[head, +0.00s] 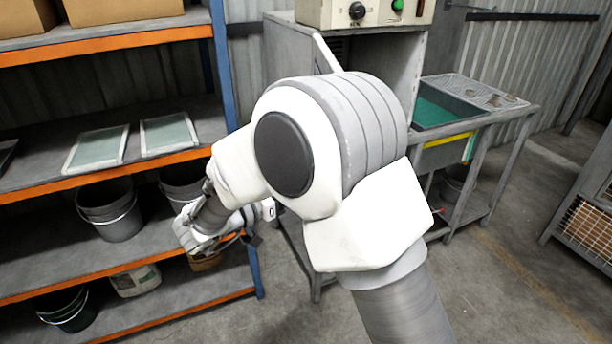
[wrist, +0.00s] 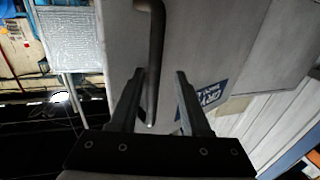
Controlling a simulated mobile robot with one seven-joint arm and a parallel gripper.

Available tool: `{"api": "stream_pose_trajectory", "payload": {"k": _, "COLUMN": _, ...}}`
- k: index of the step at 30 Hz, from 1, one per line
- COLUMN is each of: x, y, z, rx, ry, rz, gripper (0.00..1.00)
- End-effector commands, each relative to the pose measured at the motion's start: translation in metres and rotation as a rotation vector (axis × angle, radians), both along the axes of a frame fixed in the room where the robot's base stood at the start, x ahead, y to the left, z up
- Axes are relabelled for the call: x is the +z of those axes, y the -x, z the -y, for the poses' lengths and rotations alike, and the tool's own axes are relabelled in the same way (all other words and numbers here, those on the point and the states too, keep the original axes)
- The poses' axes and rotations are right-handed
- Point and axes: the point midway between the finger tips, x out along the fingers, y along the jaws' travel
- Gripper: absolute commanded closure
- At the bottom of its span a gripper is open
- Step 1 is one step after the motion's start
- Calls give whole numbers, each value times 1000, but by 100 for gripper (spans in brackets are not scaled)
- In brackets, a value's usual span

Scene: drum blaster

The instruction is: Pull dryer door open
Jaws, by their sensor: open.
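The dryer (head: 287,50) is a grey cabinet behind my arm in the head view. Its door (head: 326,56) shows as a thin edge angled out from the front, with part of the interior visible to the right; my arm hides most of it. In the wrist view the grey door face (wrist: 215,35) carries a blue label (wrist: 210,92) and a dark bar handle (wrist: 153,55). My gripper (wrist: 160,72) is open, with one finger on each side of the handle's lower part. I cannot tell whether either finger touches it.
A rack (head: 110,178) with orange beams, buckets and framed screens stands at left. A control box (head: 366,12) sits on the dryer. A sink table (head: 480,125) stands to the right, and a wire cage (head: 590,225) at far right. The floor between is clear.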

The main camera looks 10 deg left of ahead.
Motion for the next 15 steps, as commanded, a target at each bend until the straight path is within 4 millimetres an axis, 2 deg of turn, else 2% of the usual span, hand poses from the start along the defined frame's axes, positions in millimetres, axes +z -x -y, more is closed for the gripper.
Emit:
{"api": "stream_pose_trajectory", "payload": {"k": 8, "x": -1, "y": 9, "z": -9, "rx": 3, "ry": 0, "rz": -1, "gripper": 53}}
{"api": "stream_pose_trajectory", "payload": {"k": 15, "x": 0, "y": 46, "z": -43, "rx": 6, "ry": 0, "rz": -3, "gripper": 53}}
